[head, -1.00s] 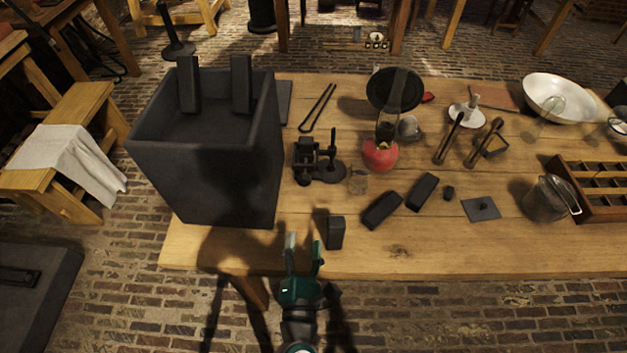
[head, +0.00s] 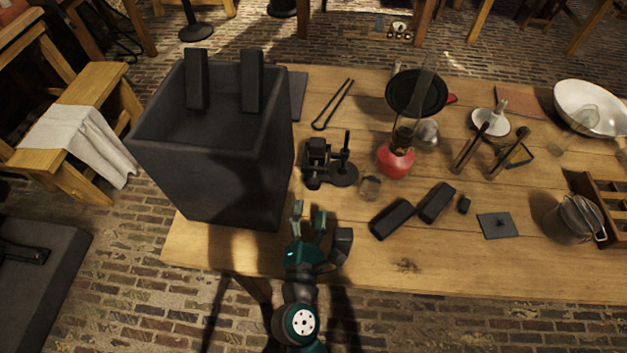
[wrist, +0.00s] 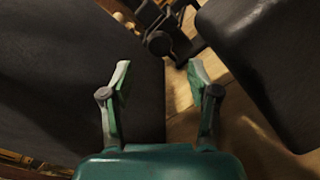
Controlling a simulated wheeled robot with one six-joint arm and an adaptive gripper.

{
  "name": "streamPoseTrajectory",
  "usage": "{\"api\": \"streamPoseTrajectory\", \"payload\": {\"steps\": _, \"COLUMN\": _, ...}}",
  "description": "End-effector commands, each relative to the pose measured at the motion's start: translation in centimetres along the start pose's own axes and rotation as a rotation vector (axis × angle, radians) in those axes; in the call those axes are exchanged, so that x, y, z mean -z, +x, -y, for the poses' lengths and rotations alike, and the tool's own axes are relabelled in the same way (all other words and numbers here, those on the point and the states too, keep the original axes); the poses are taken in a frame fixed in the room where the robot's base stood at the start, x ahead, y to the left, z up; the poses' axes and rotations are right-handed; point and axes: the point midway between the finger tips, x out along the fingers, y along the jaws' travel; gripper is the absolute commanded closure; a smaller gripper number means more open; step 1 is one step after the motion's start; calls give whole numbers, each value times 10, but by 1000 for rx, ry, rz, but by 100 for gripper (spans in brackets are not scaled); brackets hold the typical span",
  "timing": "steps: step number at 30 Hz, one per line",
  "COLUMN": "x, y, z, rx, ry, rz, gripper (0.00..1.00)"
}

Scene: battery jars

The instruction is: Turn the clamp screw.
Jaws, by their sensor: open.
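A small black clamp-like device (head: 316,163) with an upright post and a round base stands on the table, right of the large dark jar. I cannot make out its screw clearly. It also shows in the wrist view (wrist: 160,42), beyond my fingertips and partly cut off by the top edge. My gripper (head: 309,212) is open and empty, in front of the device and apart from it. In the wrist view the two green fingers (wrist: 157,72) are spread with nothing between them.
The large dark square jar (head: 205,165) stands close on the left of my gripper. A small dark block (head: 343,240) is close on its right. A glass piece (head: 370,187), a red lamp (head: 396,161) and dark bars (head: 391,219) lie further right. The table's front edge is bare.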

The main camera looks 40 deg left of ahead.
Motion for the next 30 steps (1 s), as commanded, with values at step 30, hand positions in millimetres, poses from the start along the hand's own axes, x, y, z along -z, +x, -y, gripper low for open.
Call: {"api": "streamPoseTrajectory", "payload": {"steps": 30, "x": 0, "y": 82, "z": 0, "rx": 0, "ry": 1, "rz": 0, "gripper": 64}}
